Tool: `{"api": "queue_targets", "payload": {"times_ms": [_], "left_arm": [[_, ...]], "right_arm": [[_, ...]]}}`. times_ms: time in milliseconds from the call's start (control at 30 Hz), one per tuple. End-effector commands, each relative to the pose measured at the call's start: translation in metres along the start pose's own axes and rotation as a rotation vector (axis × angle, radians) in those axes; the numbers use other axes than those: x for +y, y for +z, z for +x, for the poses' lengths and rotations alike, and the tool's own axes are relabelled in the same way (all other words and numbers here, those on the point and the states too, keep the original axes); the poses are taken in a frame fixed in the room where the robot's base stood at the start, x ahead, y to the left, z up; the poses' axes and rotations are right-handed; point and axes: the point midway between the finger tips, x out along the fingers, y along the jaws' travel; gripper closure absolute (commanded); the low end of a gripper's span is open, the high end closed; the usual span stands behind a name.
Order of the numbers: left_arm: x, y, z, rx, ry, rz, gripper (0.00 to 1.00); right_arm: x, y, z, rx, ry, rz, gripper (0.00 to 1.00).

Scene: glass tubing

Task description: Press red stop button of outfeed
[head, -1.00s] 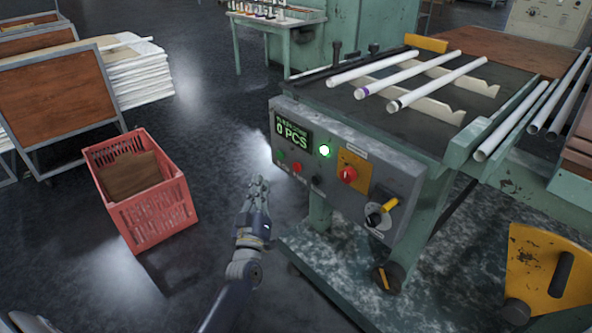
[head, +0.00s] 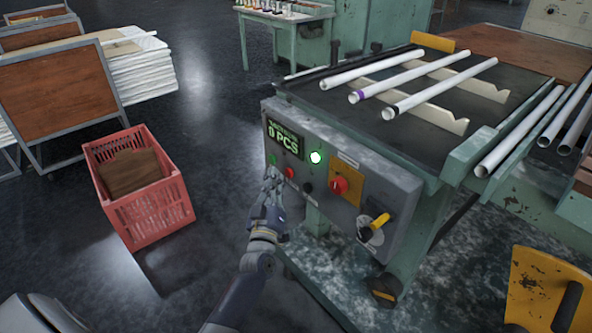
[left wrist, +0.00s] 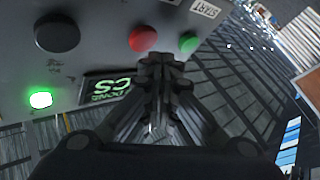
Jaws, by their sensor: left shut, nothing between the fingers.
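The outfeed control panel (head: 352,200) is a grey sloping box on the front of the green machine. Its small red button (head: 290,173) sits between a green button (head: 273,159) and a black button (head: 307,187), below the display. My left gripper (head: 272,177) is shut and empty, just in front of the panel, beside the red button and below the green one. In the left wrist view the fingertips (left wrist: 160,62) are near the red button (left wrist: 142,38), with the green button (left wrist: 189,41) to its right. Contact cannot be told. My right gripper is out of view.
A lit green lamp (head: 315,157), a red knob on a yellow plate (head: 340,186) and a yellow-handled switch (head: 376,222) share the panel. White tubes (head: 425,85) lie on top. A red crate (head: 150,215) stands on the floor at left.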

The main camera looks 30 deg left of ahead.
Motion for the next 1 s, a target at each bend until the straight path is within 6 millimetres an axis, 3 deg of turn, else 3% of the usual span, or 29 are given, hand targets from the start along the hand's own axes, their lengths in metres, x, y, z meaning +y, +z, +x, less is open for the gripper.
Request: {"api": "queue_targets", "payload": {"times_ms": [367, 1000], "left_arm": [[0.000, 0.001, 0.001, -0.001, -0.001, 0.000, 1.00], [0.000, 0.001, 0.001, -0.001, -0.001, 0.000, 1.00]], "right_arm": [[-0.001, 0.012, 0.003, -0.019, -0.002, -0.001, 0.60], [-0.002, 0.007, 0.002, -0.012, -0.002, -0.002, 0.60]]}}
